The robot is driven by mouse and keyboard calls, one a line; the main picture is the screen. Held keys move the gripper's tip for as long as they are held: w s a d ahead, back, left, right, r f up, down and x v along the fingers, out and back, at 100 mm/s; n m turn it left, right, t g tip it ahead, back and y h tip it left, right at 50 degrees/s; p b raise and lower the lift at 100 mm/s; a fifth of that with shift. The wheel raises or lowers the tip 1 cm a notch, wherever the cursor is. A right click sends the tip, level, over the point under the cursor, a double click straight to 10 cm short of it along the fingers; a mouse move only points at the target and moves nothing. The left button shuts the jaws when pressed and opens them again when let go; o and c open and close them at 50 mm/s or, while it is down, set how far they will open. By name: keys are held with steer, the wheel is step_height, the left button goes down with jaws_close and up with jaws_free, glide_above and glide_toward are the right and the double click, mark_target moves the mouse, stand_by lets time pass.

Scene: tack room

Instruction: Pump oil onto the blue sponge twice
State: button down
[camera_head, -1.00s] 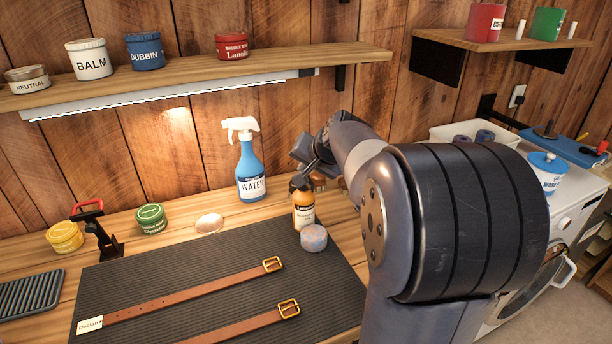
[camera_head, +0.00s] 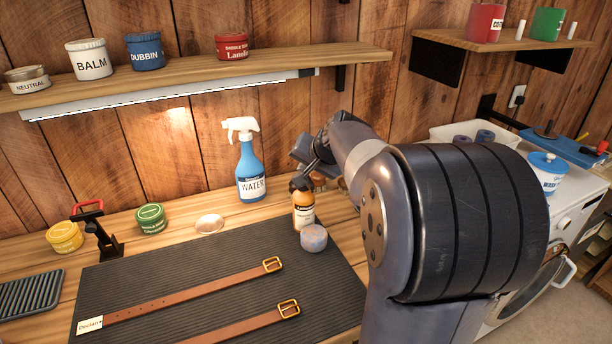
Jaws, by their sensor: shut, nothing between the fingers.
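An amber oil bottle (camera_head: 303,211) with a dark top and a pale label stands on the bench at the back right of the dark ribbed mat (camera_head: 170,275). A round sponge (camera_head: 314,238), bluish with brownish patches, sits right in front of the bottle on the mat. My gripper (camera_head: 299,182) is shut and empty. It is at the top of the oil bottle, and whether it touches the pump head cannot be made out. My arm hides part of the gripper and the bench to the right.
A blue water spray bottle (camera_head: 250,178) stands behind and left of the oil bottle. A small shiny dish (camera_head: 209,224) and a green tin (camera_head: 151,218) stand further left. Two brown belts (camera_head: 190,293) lie on the mat. A shelf (camera_head: 200,75) with jars hangs above.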

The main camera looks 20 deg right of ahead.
steer(key=shift+f, duration=0.15)
steer(key=shift+f+b, duration=0.4)
steer(key=shift+b, duration=0.05)
steer(key=shift+r, duration=0.1)
steer(key=shift+r+p, duration=0.25)
steer(key=shift+p, duration=0.05)
stand_by(0.3)
step_height(320, 180, up, 6)
steer(key=p, duration=0.5)
steer(key=shift+r, duration=0.2)
steer(key=shift+f, duration=0.1)
stand_by(0.6)
